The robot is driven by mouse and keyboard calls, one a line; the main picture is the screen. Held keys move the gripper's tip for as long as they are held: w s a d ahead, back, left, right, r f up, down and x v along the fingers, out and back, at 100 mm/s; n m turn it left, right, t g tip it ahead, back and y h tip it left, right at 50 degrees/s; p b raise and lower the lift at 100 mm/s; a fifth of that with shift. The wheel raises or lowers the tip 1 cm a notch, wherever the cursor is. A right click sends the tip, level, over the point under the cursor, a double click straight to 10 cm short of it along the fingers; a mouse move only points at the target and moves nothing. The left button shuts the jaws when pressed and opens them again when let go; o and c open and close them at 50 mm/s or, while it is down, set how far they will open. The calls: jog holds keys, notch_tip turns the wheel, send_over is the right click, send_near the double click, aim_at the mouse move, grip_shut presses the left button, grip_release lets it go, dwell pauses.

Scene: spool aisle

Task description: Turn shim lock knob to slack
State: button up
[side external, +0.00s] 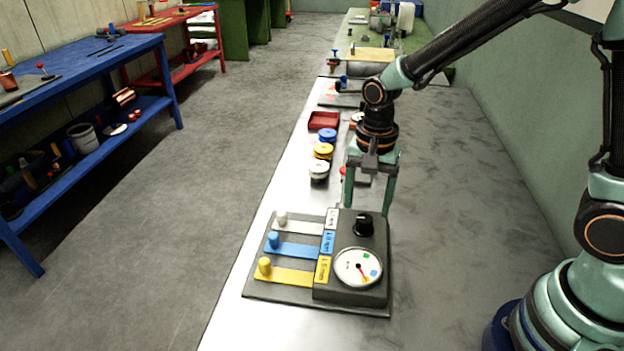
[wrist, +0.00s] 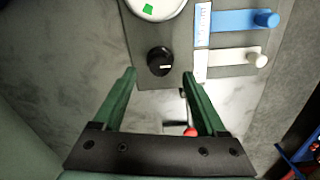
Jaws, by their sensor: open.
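The black knob (side external: 364,224) stands on a dark grey box behind a round white dial (side external: 358,267) with a red needle and green and blue marks. In the wrist view the knob (wrist: 160,61) has a white mark on its face, pointing right. My gripper (side external: 368,210) points down above the knob, open and empty. In the wrist view its green fingertips (wrist: 159,74) lie to either side of the knob, apart from it. Only part of the dial (wrist: 155,6) shows there. I cannot read any lettering beside the knob.
White, blue (side external: 292,250) and yellow (side external: 285,275) strips with pegs lie left of the box. Several spools (side external: 323,151) and a red tray (side external: 323,120) stand farther back on the bench. A red-tipped part (wrist: 190,131) shows between my fingers in the wrist view.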

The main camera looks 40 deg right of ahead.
aim_at(365, 218)
jog(key=shift+f, duration=2.1)
grip_shut()
